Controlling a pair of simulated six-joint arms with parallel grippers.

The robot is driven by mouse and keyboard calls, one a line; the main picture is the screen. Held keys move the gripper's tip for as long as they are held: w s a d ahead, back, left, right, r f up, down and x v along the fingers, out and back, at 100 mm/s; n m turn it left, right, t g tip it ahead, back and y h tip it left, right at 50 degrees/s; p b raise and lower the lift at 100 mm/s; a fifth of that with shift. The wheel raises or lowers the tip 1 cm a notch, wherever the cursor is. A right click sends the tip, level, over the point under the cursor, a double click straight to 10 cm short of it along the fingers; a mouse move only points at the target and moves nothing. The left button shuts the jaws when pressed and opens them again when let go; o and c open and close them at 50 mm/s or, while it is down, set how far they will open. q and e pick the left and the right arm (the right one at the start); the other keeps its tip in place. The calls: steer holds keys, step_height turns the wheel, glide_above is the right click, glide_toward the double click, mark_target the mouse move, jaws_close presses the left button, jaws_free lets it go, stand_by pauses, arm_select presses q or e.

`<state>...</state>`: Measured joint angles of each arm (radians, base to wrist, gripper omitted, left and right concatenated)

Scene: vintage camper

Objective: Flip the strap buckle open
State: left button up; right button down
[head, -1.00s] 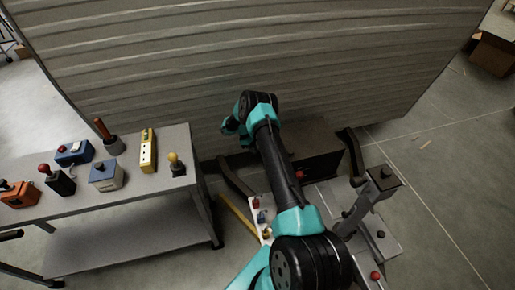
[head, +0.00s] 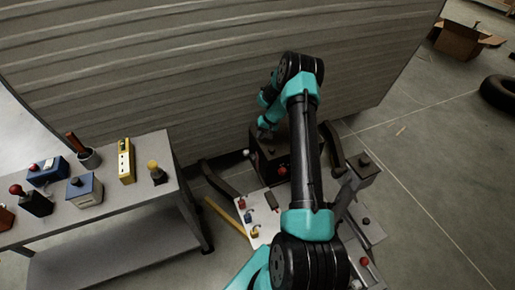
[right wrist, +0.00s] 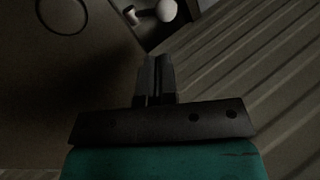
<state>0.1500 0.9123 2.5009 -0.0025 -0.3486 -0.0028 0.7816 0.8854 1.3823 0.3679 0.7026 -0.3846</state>
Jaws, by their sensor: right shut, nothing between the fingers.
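My right arm reaches away over the white panel towards the corrugated wall in the head view. Its wrist and gripper (head: 266,132) hang low beside the dark box (head: 266,163). In the right wrist view the black fingers of my right gripper (right wrist: 155,65) are shut together with nothing between them. A white rounded knob (right wrist: 165,10) lies ahead of the fingertips, apart from them; a white ball (head: 246,152) shows at the box's left side in the head view. I cannot make out the strap buckle. My left gripper is not in view.
A grey cart (head: 110,202) on the left carries several coloured switch boxes. The white panel (head: 268,232) below the arm holds small knobs and levers. The corrugated wall (head: 180,75) stands close behind.

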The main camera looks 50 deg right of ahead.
steer(key=shift+w+a+f, duration=0.1)
glide_above(250, 155)
step_height(250, 155, down, 9)
steer(key=shift+s+d, duration=0.25)
steer(key=shift+d, duration=0.05)
stand_by(0.6)
